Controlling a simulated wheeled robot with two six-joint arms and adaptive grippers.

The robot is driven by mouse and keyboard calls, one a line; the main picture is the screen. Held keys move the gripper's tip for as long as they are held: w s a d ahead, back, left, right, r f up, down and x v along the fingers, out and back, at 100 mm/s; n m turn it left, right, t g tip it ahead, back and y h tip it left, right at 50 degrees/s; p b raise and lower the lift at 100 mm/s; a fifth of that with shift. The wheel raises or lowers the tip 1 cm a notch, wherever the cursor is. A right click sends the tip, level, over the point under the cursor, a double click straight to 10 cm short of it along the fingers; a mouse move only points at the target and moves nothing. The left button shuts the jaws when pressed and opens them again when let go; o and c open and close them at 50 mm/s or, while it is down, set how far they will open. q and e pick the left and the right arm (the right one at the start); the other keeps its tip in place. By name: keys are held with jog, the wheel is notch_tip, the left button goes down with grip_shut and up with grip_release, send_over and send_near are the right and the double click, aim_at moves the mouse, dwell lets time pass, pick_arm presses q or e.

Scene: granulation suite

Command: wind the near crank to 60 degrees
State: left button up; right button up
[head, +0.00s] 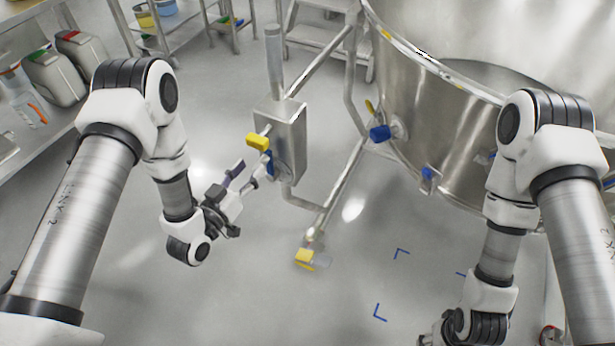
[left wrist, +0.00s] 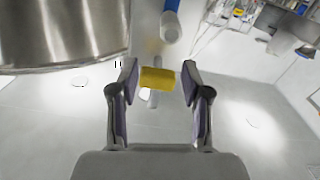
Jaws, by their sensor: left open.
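A grey metal box (head: 281,140) on a pipe stand is at the middle of the head view. A yellow handle (head: 257,141) sticks out from its left side, with a blue part (head: 268,163) just below. I take this to be the crank. My left gripper (head: 247,176) is open and empty, just below and left of the yellow handle, apart from it. In the left wrist view a yellow block (left wrist: 157,77) shows between the spread fingertips (left wrist: 160,82); I cannot tell its exact depth. My right gripper is mostly cut off at the bottom edge of the head view.
A large steel tank (head: 440,120) with blue-handled valves (head: 380,133) fills the right. Another yellow handle (head: 304,258) sits low at the pipe's end. Shelving (head: 75,135) with canisters (head: 55,77) stands left. Floor with blue corner marks (head: 401,252) is clear in front.

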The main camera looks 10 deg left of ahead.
aim_at(267, 156)
pick_arm(q)
jog(key=w+f, duration=0.1)
jog(key=w, duration=0.1)
jog(key=w+d+f+b, duration=0.1)
jog(key=w, duration=0.2)
jog(key=w+d+f, duration=0.1)
jog(key=w, duration=0.1)
jog(key=shift+w+d+f+b, duration=0.15)
jog(key=shift+w+f+b, duration=0.1)
jog(key=shift+b, duration=0.15)
grip_shut()
pick_arm(e)
notch_tip(267, 156, down, 4)
jog(key=shift+r, duration=0.15)
